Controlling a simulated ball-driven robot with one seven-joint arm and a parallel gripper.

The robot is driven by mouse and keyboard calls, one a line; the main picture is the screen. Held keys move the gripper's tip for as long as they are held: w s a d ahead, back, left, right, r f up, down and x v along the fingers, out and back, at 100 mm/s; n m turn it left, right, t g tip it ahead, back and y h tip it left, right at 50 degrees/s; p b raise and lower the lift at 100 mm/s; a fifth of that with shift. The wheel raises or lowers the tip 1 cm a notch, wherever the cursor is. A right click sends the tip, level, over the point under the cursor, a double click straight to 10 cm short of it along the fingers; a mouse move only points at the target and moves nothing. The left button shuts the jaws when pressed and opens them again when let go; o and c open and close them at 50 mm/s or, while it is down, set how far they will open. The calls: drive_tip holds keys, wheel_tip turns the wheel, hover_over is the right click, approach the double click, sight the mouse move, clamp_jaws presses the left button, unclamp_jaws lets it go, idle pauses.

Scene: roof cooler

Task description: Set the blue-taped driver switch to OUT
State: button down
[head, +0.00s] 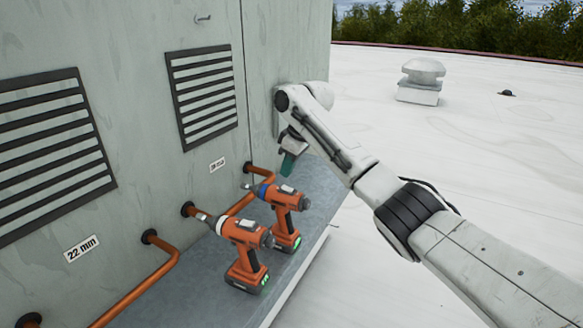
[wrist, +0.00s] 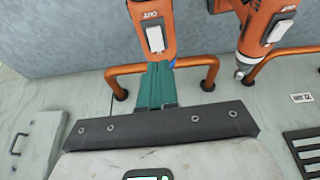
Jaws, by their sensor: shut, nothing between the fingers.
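The blue-taped driver (head: 284,197) is orange and stands upright on the grey ledge, with a blue band near its nose. It is the farther of two drivers in the head view. In the wrist view the driver (wrist: 150,15) in line with my fingers has a white switch (wrist: 155,38) on top, with OUT lettered at one end. A bit of blue shows beside the fingertips. Which way the switch is set I cannot tell. My gripper (head: 288,164), with teal fingers, is shut and empty. In the wrist view its fingertips (wrist: 160,65) lie just short of the switch; contact is unclear.
A second orange driver (head: 245,245) stands nearer on the ledge (head: 180,300); it shows at the right in the wrist view (wrist: 262,35). Copper pipes (head: 150,275) run along the cooler wall behind them. Louvred vents (head: 205,95) are on the wall. The white roof at right is open.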

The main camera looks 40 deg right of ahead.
drive_tip(key=shift+s+d+r+b, duration=0.15)
drive_tip(key=shift+r+b, duration=0.2)
drive_tip(key=shift+r, duration=0.25)
drive_tip(key=s+b+v, duration=0.1)
drive_tip(key=b+v, duration=0.1)
drive_tip(key=v, duration=0.7)
drive_tip(key=shift+s+f+b, duration=0.15)
drive_tip(key=shift+s+b, duration=0.05)
drive_tip(key=shift+b, duration=0.1)
drive_tip(key=shift+d, duration=0.15)
